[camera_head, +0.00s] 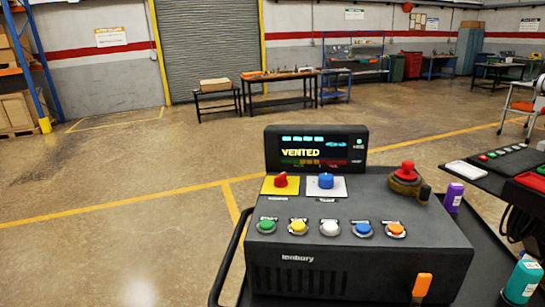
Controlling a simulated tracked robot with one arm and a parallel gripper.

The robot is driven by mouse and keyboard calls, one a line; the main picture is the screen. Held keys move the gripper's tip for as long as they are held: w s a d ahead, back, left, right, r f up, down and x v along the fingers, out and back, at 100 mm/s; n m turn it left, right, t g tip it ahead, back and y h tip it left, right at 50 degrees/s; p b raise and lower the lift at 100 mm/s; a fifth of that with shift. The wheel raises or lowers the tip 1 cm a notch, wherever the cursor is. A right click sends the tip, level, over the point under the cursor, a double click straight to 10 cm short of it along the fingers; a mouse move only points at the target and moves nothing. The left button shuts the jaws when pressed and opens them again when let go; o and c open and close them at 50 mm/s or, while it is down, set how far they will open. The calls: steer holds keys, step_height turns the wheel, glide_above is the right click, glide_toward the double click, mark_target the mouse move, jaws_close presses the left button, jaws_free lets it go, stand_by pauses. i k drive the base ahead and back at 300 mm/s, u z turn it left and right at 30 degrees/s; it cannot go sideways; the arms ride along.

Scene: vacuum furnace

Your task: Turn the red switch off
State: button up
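A red switch (281,181) stands on a yellow plate at the back left of the dark control box (330,282). It looks like a small rotary knob; its exact setting is too small to read. A blue knob (326,181) sits on a white plate just right of it. The display (315,149) behind them reads "VENTED". My gripper does not show in this view, so I cannot see where it is relative to the switch.
Green, yellow, white, blue and orange buttons (330,228) line the box's front. A red-topped control (406,173) stands at back right and an orange handle (422,287) at front right. A purple bottle (453,197) stands beside the box. Open floor lies left.

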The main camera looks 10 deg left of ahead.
mark_target(280, 181)
steer(key=z, duration=0.05)
steer(key=i, duration=1.25)
